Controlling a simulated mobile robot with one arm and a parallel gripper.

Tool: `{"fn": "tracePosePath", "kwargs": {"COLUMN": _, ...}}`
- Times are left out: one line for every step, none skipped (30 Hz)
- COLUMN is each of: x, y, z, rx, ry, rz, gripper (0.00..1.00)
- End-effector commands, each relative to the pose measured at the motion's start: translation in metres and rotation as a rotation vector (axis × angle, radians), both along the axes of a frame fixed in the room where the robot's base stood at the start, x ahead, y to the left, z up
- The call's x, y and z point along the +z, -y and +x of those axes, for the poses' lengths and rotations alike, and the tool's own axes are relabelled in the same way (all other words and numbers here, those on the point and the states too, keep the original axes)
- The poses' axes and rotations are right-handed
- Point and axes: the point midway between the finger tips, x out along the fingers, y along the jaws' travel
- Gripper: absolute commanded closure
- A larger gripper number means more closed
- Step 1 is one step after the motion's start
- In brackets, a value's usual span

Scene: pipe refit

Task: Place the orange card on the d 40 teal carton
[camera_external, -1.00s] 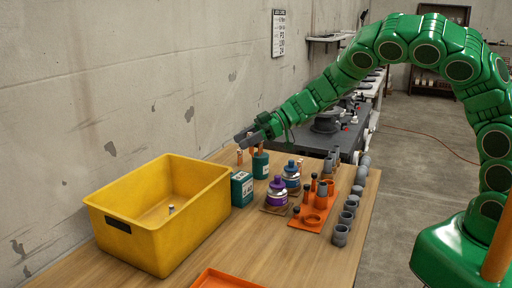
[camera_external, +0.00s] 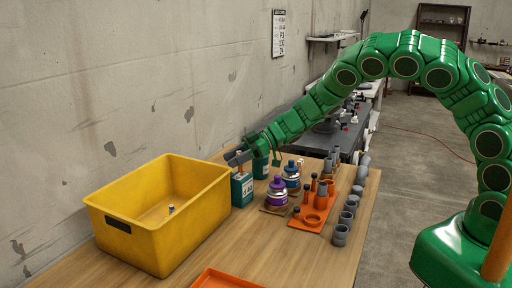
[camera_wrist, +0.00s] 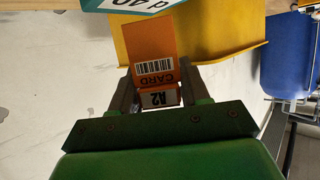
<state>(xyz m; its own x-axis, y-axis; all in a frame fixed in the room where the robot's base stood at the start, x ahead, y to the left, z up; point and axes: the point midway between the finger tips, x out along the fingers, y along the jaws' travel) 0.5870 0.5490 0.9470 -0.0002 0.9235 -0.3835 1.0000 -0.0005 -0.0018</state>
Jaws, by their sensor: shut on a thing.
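The teal carton (camera_wrist: 128,5) marked d 40 shows upside down at the top edge of the wrist view, partly cut off, beside the card's far end. In the external view, a teal carton with a white label (camera_external: 242,191) stands on the table, with my gripper (camera_external: 236,158) just above it. The card is hard to make out there. I cannot tell whether card and carton touch.
A yellow bin (camera_external: 150,232) stands left of the carton. A second teal container (camera_external: 261,168) is close behind it.

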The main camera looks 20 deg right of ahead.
Motion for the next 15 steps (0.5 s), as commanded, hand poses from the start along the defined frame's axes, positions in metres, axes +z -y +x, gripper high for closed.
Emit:
{"fn": "tracePosePath", "kwargs": {"x": -0.0058, "y": 0.0, "z": -0.0003, "rx": -0.001, "ry": -0.003, "rz": 0.0, "gripper": 0.83}}
{"fn": "tracePosePath", "kwargs": {"x": -0.0077, "y": 0.0, "z": -0.0002, "rx": -0.001, "ry": -0.002, "rz": 0.0, "gripper": 0.83}}
{"fn": "tracePosePath", "kwargs": {"x": -0.0092, "y": 0.0, "z": -0.0001, "rx": 0.0, "ry": -0.001, "rz": 0.0, "gripper": 0.83}}
{"fn": "tracePosePath", "kwargs": {"x": -0.0095, "y": 0.0, "z": -0.0001, "rx": -0.001, "ry": 0.0, "rz": 0.0, "gripper": 0.83}}
{"fn": "tracePosePath", "kwargs": {"x": -0.0096, "y": 0.0, "z": -0.0001, "rx": -0.001, "ry": 0.0, "rz": 0.0, "gripper": 0.83}}
{"fn": "tracePosePath", "kwargs": {"x": -0.0093, "y": 0.0, "z": -0.0001, "rx": -0.001, "ry": 0.001, "rz": 0.001, "gripper": 0.83}}
{"fn": "tracePosePath", "kwargs": {"x": -0.0091, "y": 0.0, "z": -0.0001, "rx": -0.001, "ry": 0.001, "rz": 0.001, "gripper": 0.83}}
{"fn": "tracePosePath", "kwargs": {"x": -0.009, "y": 0.0, "z": -0.0001, "rx": -0.001, "ry": 0.001, "rz": 0.001, "gripper": 0.83}}
{"fn": "tracePosePath", "kwargs": {"x": -0.009, "y": 0.0, "z": -0.0001, "rx": -0.001, "ry": 0.001, "rz": 0.001, "gripper": 0.83}}
{"fn": "tracePosePath", "kwargs": {"x": -0.009, "y": 0.0, "z": -0.0001, "rx": -0.001, "ry": 0.001, "rz": 0.001, "gripper": 0.83}}
{"fn": "tracePosePath", "kwargs": {"x": -0.0091, "y": 0.0, "z": -0.0001, "rx": -0.001, "ry": 0.001, "rz": 0.001, "gripper": 0.83}}
{"fn": "tracePosePath", "kwargs": {"x": -0.0098, "y": -0.0001, "z": -0.0001, "rx": -0.001, "ry": 0.001, "rz": 0.001, "gripper": 0.83}}
{"fn": "tracePosePath", "kwargs": {"x": -0.0105, "y": 0.0, "z": -0.0001, "rx": 0.0, "ry": 0.001, "rz": 0.0, "gripper": 0.83}}
{"fn": "tracePosePath", "kwargs": {"x": -0.0112, "y": 0.0, "z": -0.0001, "rx": 0.0, "ry": 0.001, "rz": 0.001, "gripper": 0.83}}
{"fn": "tracePosePath", "kwargs": {"x": -0.0121, "y": 0.0, "z": -0.0001, "rx": 0.0, "ry": 0.001, "rz": 0.0, "gripper": 0.83}}
